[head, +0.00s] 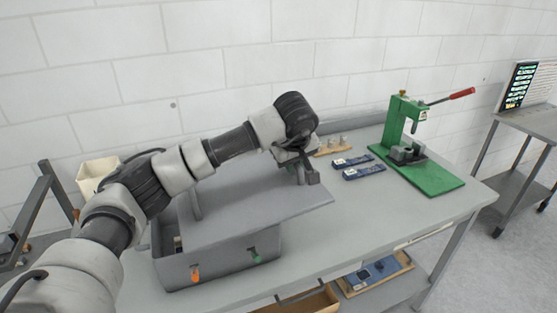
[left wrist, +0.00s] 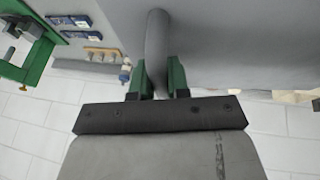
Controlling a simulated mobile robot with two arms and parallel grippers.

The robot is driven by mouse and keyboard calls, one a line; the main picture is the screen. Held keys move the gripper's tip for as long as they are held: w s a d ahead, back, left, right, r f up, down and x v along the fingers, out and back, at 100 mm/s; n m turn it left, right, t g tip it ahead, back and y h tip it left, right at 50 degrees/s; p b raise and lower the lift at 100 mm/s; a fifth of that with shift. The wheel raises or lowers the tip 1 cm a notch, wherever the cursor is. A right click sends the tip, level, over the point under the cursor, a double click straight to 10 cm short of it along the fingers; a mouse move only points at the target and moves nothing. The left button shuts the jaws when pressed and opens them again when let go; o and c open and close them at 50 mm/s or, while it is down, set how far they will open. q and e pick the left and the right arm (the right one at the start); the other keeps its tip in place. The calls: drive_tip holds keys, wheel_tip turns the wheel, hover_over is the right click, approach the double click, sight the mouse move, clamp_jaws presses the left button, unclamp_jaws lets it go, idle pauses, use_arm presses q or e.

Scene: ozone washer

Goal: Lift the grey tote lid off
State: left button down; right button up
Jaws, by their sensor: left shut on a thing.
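The grey tote (head: 215,268) stands on the workbench, with an orange latch and a green latch on its front. The flat grey lid (head: 250,212) lies askew over it, its right part reaching past the tote's right side. A gap shows at the tote's left end, with part of the inside visible. My left gripper (head: 306,180) is over the lid's right part. In the left wrist view its green fingers (left wrist: 157,82) are shut on the lid's rounded grey handle (left wrist: 156,40). Whether the lid touches the tote's rim is hard to tell. My right gripper is not in view.
A green press (head: 432,176) with a red-tipped lever stands at the bench's right. Two blue strips (head: 364,172) and a wooden block with small pegs (head: 332,149) lie behind the lid. The bench top (head: 375,212) is clear right of the lid. A cream bin (head: 97,174) is at left.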

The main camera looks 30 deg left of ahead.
use_arm(q)
drive_tip(key=shift+d+r, duration=0.1)
drive_tip(key=shift+d, duration=0.1)
drive_tip(key=shift+r, duration=0.1)
drive_tip(key=shift+r+p, duration=2.7)
drive_tip(key=shift+r, duration=1.75)
